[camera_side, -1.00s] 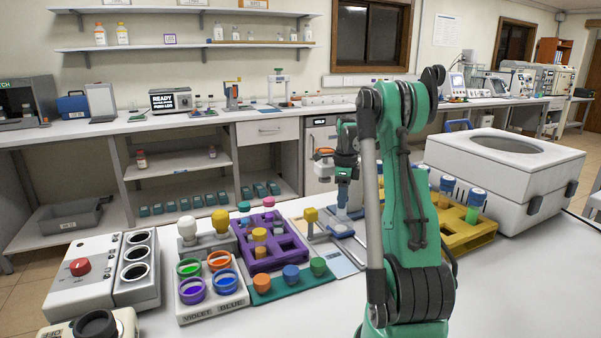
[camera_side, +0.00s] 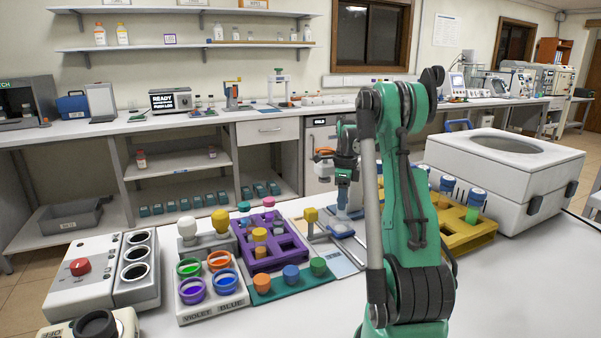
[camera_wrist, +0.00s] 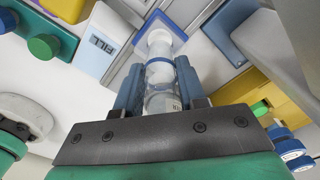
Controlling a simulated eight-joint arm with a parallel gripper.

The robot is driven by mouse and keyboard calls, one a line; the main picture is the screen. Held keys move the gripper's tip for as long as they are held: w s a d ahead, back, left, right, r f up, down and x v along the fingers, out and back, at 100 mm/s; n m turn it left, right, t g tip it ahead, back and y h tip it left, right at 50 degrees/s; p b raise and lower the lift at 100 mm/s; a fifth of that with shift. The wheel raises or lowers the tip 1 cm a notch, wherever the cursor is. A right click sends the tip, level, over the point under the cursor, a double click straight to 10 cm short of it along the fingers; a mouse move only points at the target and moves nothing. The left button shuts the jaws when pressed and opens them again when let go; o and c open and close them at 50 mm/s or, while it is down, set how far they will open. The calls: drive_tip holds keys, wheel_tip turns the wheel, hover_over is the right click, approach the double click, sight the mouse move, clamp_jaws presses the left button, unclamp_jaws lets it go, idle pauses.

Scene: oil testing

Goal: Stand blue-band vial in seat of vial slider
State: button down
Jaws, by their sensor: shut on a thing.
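My gripper (camera_wrist: 160,82) is shut on the blue-band vial (camera_wrist: 159,73), a clear glass tube with a blue ring, held between blue fingers in the wrist view. The vial's far end points at a pale blue-and-white part that looks like the vial slider (camera_wrist: 178,27); I cannot tell whether it touches or sits in the seat. In the side view my gripper (camera_side: 343,182) points down over the blue vial slider (camera_side: 342,230) on a pale base. The vial is too small to make out there, and the seat is hidden by my gripper.
A plate marked FILL (camera_wrist: 101,43) lies left of the vial in the wrist view. A purple rack (camera_side: 262,259) with coloured caps stands left of the slider.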

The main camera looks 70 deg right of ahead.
drive_tip(key=shift+f, duration=1.55)
idle(0.5)
drive_tip(key=shift+c, duration=2.1)
unclamp_jaws()
drive_tip(key=shift+r, duration=0.15)
